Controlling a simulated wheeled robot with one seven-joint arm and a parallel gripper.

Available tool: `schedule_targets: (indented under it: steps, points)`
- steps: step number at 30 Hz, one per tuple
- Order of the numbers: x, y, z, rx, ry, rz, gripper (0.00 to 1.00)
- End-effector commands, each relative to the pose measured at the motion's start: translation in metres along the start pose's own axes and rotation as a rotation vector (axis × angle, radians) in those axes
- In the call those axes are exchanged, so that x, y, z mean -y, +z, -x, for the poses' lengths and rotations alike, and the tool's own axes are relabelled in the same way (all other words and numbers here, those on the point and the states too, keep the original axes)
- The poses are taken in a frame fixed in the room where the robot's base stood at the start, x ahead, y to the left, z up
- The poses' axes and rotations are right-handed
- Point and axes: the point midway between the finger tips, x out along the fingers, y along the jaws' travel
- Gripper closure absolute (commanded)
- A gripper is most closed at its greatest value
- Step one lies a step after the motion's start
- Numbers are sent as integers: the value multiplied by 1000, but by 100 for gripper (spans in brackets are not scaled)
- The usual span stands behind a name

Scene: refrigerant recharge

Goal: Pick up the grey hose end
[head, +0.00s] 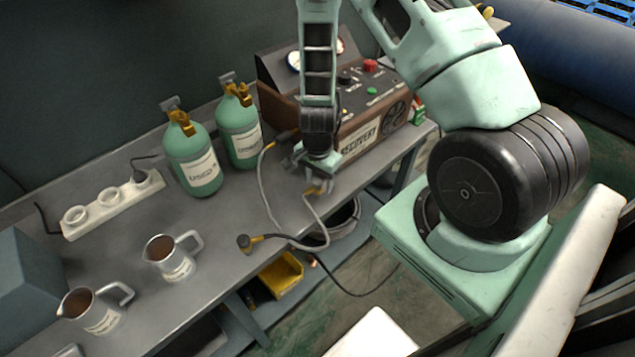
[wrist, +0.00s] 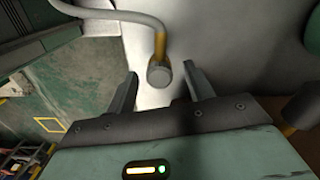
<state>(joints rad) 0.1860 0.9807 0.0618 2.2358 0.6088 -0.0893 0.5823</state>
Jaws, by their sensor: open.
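The grey hose end (wrist: 159,75) shows in the wrist view as a round grey tip on a brass fitting, with a grey hose running up and left from it. In the head view its brass part (head: 316,190) lies near the bench's front edge, just below my gripper. My gripper (wrist: 161,73) is open, with the tip in line with the gap between its two fingers. I cannot tell how far below the fingertips it lies. In the head view my gripper (head: 312,178) points down over the bench and partly hides the hose end.
The recovery machine (head: 360,136) stands close behind my gripper. Two green cylinders (head: 194,160) stand to the left. Another hose end (head: 246,243), with a dark cap, lies at the bench's front edge. Two metal jugs (head: 171,260) and a power strip (head: 112,206) are farther left.

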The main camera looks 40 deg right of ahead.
Motion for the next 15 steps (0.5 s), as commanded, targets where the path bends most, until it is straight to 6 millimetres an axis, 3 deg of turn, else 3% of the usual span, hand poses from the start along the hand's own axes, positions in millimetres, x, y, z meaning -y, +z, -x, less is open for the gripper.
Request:
schedule_targets:
  steps: [11, 12, 15]
  points:
    - [0, 0, -11, 0, -1, 1, 47]
    - [0, 0, -11, -1, -1, 0, 50]
    - [0, 0, -11, -1, -1, 0, 78]
